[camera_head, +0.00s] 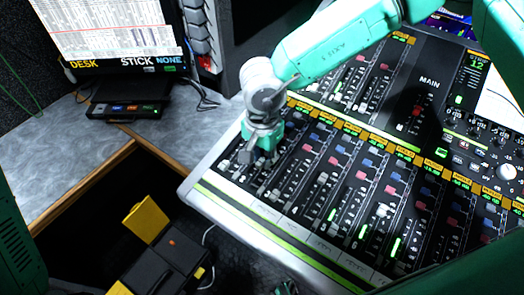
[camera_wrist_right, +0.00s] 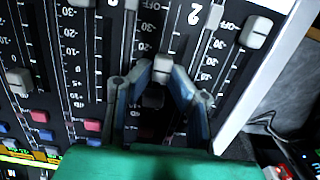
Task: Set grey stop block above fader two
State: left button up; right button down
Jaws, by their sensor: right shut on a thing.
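My right gripper (camera_head: 247,156) reaches down onto the left end of the fader panel (camera_head: 232,203). In the right wrist view the gripper (camera_wrist_right: 163,76) has its two blue-grey fingers angled in at the tips. Between the tips is a small grey block (camera_wrist_right: 160,66), which looks like the stop block. It sits close over a fader slot, beside an upside-down 2 printed on the panel. I cannot tell whether it touches the panel. Part of the area between the fingers is dark.
Another grey fader cap (camera_wrist_right: 257,31) stands to the right in the wrist view, and one (camera_wrist_right: 18,80) to the left. Many faders and buttons crowd the panel. A monitor (camera_head: 110,35) stands on the grey desk. Black and yellow cases (camera_head: 160,260) lie below the panel.

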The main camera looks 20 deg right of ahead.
jog(key=shift+w, duration=0.15)
jog(key=c, duration=1.5)
grip_release()
jog(key=shift+c, duration=0.2)
notch_tip(320, 180, up, 12)
